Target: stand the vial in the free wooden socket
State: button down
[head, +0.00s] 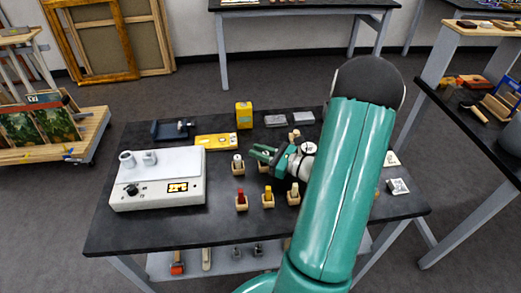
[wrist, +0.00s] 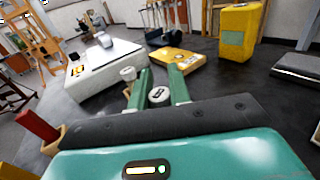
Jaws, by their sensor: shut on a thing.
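My gripper (head: 262,153) reaches left over the wooden sockets in the head view. In the wrist view, its green fingers (wrist: 160,88) are shut on a vial (wrist: 158,96), whose white cap with a dark mark shows between them. The vial's lower part is hidden by my gripper. A wooden socket (head: 264,169) lies just below my gripper in the head view; I cannot tell whether it is empty or whether the vial touches it. Another white-capped vial (head: 238,158) stands in a socket (head: 238,170) to the left; its cap also shows in the wrist view (wrist: 127,73).
Sockets in front hold a red piece (head: 241,196), a yellow piece (head: 268,192) and a pale piece (head: 294,189). A white device (head: 158,178) stands at left. A yellow box (head: 244,115) and a flat yellow case (head: 215,142) are behind. The table's front left is clear.

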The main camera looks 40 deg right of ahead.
jog(key=shift+w+a, duration=0.1)
jog(key=shift+a, duration=0.25)
jog(key=shift+d, duration=0.2)
jog(key=shift+a+f, duration=0.1)
jog(key=shift+f, duration=0.1)
jog(key=c, duration=1.3)
grip_release()
jog(key=shift+r, duration=0.25)
jog(key=v, duration=1.2)
jog(key=shift+f, duration=0.1)
